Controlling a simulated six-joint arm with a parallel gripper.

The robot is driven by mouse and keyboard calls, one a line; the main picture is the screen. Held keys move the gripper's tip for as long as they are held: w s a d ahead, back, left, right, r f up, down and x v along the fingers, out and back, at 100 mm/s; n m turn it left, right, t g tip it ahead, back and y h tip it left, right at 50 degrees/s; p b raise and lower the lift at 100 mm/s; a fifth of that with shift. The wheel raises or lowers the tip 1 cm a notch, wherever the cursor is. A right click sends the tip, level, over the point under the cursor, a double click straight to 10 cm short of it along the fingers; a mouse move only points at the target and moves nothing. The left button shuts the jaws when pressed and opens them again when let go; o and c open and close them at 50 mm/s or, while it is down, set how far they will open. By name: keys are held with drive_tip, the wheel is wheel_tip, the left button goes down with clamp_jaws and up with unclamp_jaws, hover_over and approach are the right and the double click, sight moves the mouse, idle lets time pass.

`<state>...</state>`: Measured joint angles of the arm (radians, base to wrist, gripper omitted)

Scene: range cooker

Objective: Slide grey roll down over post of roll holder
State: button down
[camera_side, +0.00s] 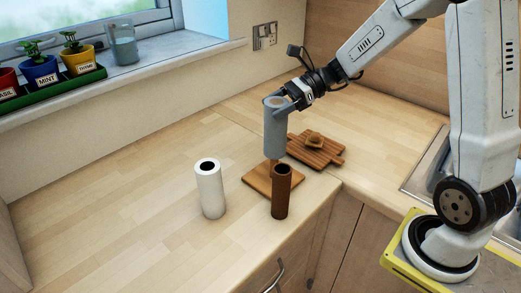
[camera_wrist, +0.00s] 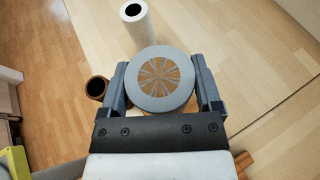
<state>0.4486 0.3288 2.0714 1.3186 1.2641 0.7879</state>
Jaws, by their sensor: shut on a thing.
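The grey roll (camera_side: 275,133) is upright in my gripper (camera_side: 283,100), above the roll holder's square wooden base (camera_side: 260,181). My gripper is shut on the roll's upper end. A short brown piece of the post (camera_side: 271,164) shows under the roll; how far the post reaches inside is hidden. In the wrist view the grey roll (camera_wrist: 181,98) sits between both fingers of my gripper (camera_wrist: 164,88), with a brown centre crossed by pale radial lines. The roll hides most of the holder there.
A white roll (camera_side: 210,190) stands left of the holder, and a dark brown roll (camera_side: 281,192) stands close at its front right. A wooden board (camera_side: 325,155) with a small round wooden item (camera_side: 313,139) lies behind right. The counter's left is clear. Potted herbs (camera_side: 40,70) line the windowsill.

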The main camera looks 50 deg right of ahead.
sight(275, 134)
drive_tip(key=shift+f, duration=0.75)
drive_tip(key=shift+f, duration=3.3)
drive_tip(key=shift+c, duration=0.2)
unclamp_jaws()
drive_tip(key=v, duration=1.1)
idle(0.6)
drive_tip(key=shift+s+a+f, duration=0.1)
drive_tip(key=shift+a, duration=0.05)
